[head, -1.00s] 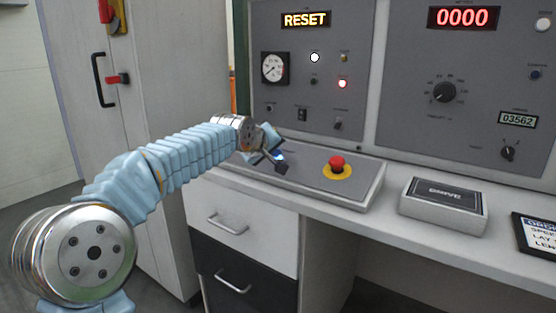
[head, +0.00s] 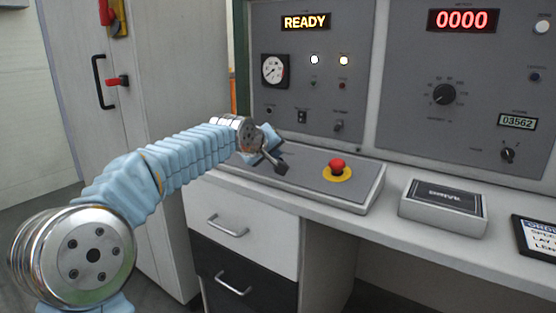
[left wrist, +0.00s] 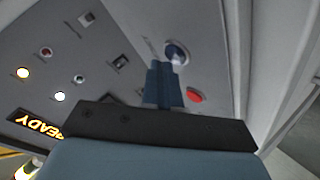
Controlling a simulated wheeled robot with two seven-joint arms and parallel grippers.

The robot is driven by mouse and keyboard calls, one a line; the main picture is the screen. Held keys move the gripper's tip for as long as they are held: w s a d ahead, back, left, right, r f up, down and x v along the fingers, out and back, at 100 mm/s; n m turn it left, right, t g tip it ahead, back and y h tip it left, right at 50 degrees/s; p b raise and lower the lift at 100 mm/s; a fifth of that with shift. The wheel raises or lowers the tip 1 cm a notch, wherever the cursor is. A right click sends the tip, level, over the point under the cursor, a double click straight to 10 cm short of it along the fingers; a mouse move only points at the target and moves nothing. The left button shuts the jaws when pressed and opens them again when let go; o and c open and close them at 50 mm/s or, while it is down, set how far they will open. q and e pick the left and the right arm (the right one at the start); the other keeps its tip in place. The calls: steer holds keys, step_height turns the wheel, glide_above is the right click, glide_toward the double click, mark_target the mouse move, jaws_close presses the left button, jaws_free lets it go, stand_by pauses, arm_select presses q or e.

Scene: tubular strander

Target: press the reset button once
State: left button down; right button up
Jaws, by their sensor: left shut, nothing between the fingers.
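My left gripper (head: 275,150) is shut and empty, low over the left part of the sloped console (head: 310,182). In the left wrist view its blue fingers (left wrist: 160,85) point at the console, with a round blue button (left wrist: 177,52) just beyond their tips. No label on this button is legible, and I cannot tell whether the fingers touch it. In the head view the gripper hides it. The display (head: 306,22) reads READY; it also shows in the left wrist view (left wrist: 35,125). My right gripper is not in view.
A red mushroom button (head: 337,166) on a yellow disc stands right of the gripper on the console. A red button (left wrist: 195,96) lies beside the fingers in the left wrist view. A boxed DRIVE sign (head: 443,207) sits further right. A grey cabinet (head: 165,90) stands left.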

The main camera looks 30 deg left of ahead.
mark_target(272, 170)
arm_select(q)
steer(key=shift+s+r, duration=0.1)
steer(key=shift+r, duration=0.2)
steer(key=shift+s+r+p, duration=0.2)
steer(key=shift+r+p, duration=0.3)
steer(key=shift+r, duration=0.2)
steer(key=shift+s+r+p, duration=0.15)
steer(key=shift+r+p, duration=0.3)
steer(key=shift+r, duration=0.2)
steer(key=shift+s+a+r+p, duration=0.1)
steer(key=shift+s+r+p, duration=0.1)
steer(key=shift+r, duration=0.35)
steer(key=shift+s+r+p, duration=0.15)
steer(key=shift+r, duration=0.4)
steer(key=shift+f, duration=0.1)
